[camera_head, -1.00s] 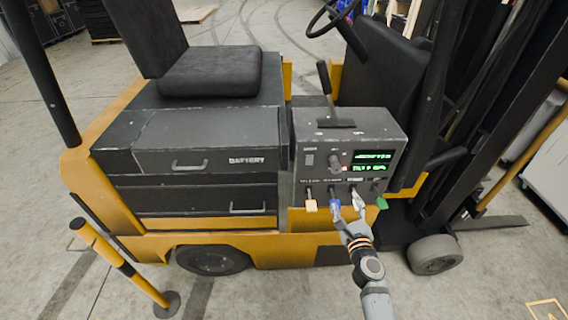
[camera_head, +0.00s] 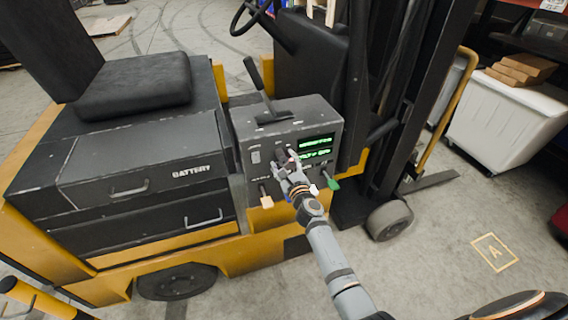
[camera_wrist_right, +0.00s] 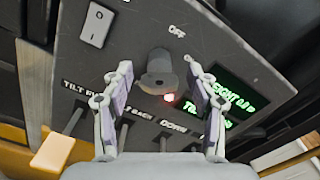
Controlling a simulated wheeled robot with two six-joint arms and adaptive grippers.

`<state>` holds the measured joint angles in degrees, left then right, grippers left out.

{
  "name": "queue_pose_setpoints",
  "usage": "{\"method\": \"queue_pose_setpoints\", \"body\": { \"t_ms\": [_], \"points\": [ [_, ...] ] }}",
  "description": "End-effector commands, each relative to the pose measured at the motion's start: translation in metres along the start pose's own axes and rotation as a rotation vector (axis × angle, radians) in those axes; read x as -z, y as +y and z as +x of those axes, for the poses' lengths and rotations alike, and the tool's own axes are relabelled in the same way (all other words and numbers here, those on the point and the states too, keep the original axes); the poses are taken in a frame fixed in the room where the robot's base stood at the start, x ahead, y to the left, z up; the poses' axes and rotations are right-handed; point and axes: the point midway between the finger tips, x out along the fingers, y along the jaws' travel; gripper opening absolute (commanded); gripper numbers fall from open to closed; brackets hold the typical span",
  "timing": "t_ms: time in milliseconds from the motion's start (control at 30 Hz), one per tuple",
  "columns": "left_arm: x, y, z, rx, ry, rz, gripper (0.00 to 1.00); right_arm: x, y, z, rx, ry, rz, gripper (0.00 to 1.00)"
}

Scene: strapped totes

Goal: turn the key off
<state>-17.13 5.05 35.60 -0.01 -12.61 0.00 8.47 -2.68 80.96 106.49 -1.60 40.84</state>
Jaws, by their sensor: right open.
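The control panel (camera_head: 249,172) is a dark box on the side of a yellow forklift. The key switch, a dark round knob (camera_wrist_right: 158,72), sits on its face in the right wrist view, with an OFF label (camera_wrist_right: 177,31) above it and a lit red lamp (camera_wrist_right: 169,98) below. My right gripper (camera_head: 287,159) is in front of the panel in the head view. In the right wrist view my right gripper (camera_wrist_right: 160,73) is open, one finger on each side of the knob, with gaps visible. The head view hides most of the knob behind the gripper. My left gripper is not in view.
A rocker switch (camera_wrist_right: 97,24) and a lit green display (camera_wrist_right: 225,98) flank the knob. Below are levers with coloured handles, including a pale orange one (camera_head: 267,201) and a green one (camera_head: 333,184). A white bin (camera_head: 500,130) stands at the right.

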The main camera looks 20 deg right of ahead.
Motion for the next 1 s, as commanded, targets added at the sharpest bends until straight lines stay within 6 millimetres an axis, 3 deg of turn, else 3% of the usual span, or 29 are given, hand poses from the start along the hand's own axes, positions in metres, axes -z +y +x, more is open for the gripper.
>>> {"method": "queue_pose_setpoints", "body": {
  "t_ms": [233, 633, 1000],
  "points": [
    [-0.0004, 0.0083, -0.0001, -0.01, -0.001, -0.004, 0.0, -0.0004, -0.0002, 0.0006, 0.0, 0.0, 0.0, 0.56],
    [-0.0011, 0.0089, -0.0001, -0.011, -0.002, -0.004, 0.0, -0.0002, 0.0, 0.0003, 0.0, 0.0, 0.0, 0.04],
    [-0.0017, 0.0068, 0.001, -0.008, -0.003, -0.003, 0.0, 0.0003, 0.0005, 0.0002, 0.0, 0.0, -0.079, 0.03]
  ]
}}
